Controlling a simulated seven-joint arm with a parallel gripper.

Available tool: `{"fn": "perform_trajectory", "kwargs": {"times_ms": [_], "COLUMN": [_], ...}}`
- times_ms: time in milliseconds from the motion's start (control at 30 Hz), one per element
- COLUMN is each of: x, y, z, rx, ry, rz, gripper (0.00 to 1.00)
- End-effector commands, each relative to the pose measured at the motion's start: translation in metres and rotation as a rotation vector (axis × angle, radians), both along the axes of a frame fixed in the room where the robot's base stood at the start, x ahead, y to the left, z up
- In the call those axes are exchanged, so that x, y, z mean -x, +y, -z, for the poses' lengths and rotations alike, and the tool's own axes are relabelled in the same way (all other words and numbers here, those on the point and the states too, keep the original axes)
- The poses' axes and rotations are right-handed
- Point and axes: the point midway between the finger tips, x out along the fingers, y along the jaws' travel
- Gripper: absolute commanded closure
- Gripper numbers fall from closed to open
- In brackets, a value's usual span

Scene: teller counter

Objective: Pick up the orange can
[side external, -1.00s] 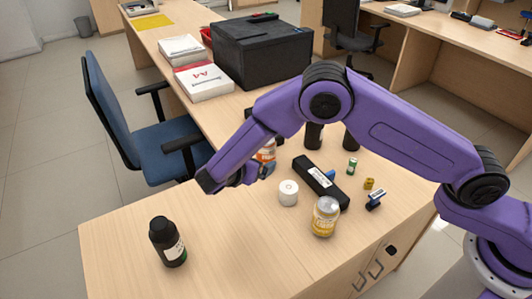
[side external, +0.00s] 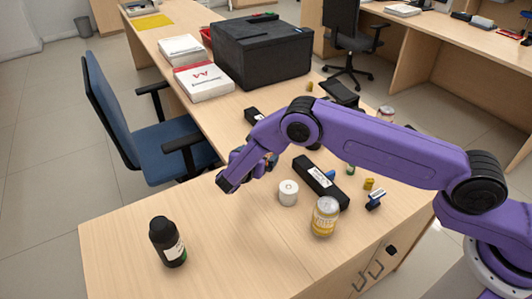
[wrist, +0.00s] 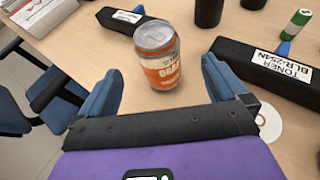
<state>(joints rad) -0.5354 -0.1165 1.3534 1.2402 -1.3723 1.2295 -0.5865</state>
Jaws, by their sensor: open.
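The orange can (wrist: 160,62) stands upright on the counter in the wrist view, with an orange label and silver top. In the side external view my gripper (side external: 262,164) is low over the counter's far side, left of the white roll.
A black toner box (wrist: 268,72) lies to the right of the can. The white roll (side external: 288,193) and a yellow can (side external: 325,217) stand nearer the front. A black bottle (side external: 167,241) stands front left. Another black box (wrist: 122,20) lies behind the can. The front middle is clear.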

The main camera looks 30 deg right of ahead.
Motion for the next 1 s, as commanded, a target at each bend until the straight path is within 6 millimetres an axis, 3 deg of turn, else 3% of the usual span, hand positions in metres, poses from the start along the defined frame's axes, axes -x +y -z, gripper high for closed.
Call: {"fn": "perform_trajectory", "kwargs": {"times_ms": [600,933,1000], "x": [-0.039,-0.043,-0.042], "y": [-0.045,-0.048,-0.048], "z": [0.021,0.023,0.023], "rx": [0.0,-0.001,-0.001], "ry": [0.0,-0.001,-0.001], "rz": [0.001,-0.001,-0.001], "gripper": [0.01,0.01,0.24]}}
